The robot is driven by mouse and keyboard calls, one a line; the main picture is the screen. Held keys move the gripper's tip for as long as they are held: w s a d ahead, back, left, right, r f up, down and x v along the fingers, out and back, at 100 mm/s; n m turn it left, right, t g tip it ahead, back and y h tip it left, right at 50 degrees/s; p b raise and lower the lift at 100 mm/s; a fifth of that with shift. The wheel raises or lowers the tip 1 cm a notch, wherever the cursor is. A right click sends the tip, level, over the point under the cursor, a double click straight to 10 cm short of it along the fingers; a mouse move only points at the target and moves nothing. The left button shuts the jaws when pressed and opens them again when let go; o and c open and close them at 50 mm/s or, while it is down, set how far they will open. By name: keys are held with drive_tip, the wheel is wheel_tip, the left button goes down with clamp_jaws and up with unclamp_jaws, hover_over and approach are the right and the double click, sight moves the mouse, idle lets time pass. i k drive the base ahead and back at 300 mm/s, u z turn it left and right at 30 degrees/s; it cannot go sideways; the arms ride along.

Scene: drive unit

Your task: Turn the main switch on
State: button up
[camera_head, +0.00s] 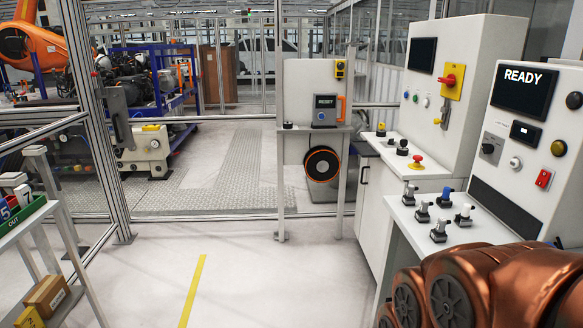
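A red rotary handle on a yellow plate (451,80), which looks like the main switch, is on the front of the white control cabinet (480,50) at the right back. The handle's red grip lies roughly level; its on or off marks are too small to read. A dark screen (422,54) is left of it. Small round buttons and a yellow key-like part (437,121) are below it. My copper arm links fill the lower right corner. My gripper is out of view.
A red mushroom button (417,160) is on the far ledge. A shelf (35,232) stands left. The middle floor is clear.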

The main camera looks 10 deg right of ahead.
sight(450, 81)
drive_tip(key=z, duration=0.1)
drive_tip(key=i, duration=1.75)
drive_tip(key=z, duration=0.3)
drive_tip(key=i, duration=1.5)
drive_tip(key=z, duration=0.25)
